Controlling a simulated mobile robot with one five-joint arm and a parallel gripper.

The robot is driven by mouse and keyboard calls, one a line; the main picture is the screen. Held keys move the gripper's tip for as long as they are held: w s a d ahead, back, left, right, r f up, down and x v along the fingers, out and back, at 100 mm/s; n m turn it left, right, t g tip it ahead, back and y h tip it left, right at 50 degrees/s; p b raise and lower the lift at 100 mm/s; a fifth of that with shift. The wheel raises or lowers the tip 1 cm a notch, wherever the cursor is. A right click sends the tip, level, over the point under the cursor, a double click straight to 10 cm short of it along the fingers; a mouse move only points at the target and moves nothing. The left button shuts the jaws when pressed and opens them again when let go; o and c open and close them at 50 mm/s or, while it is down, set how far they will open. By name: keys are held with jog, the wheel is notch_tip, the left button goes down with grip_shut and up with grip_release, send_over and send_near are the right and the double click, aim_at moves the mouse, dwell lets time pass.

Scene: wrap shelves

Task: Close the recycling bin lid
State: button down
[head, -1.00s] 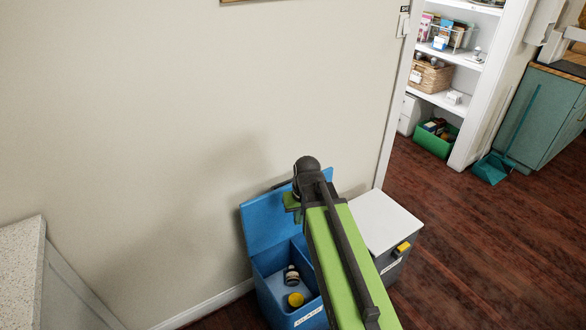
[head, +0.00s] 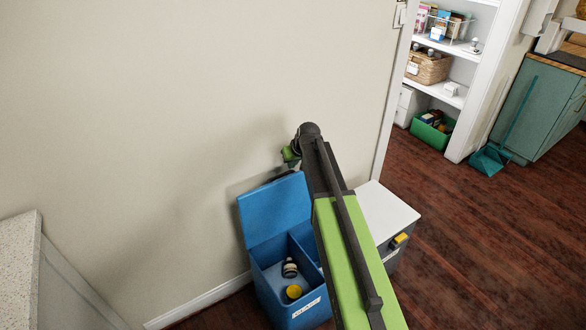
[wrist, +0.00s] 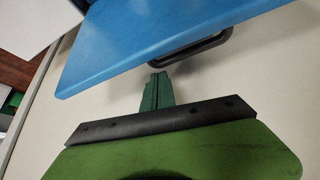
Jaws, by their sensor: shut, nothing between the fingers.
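The blue recycling bin (head: 302,313) stands against the wall with its lid (head: 270,210) raised and tilted back toward the wall. The lid also shows in the wrist view (wrist: 165,35), with a dark handle (wrist: 192,52) on its edge. My gripper (head: 289,160) is at the wall side, just above the lid's upper edge. In the wrist view my gripper (wrist: 158,78) is shut and empty, its tips just below the handle's left end; I cannot tell whether they touch. My arm hides the bin's right part.
A dark jar (head: 290,268) and a yellow-topped item (head: 293,292) lie inside the bin. A grey bin with a white lid (head: 385,210) stands close on the right. A pale counter (head: 18,260) is at left. Open wooden floor (head: 460,240) lies to the right.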

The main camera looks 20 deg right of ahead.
jog(key=shift+x, duration=0.95)
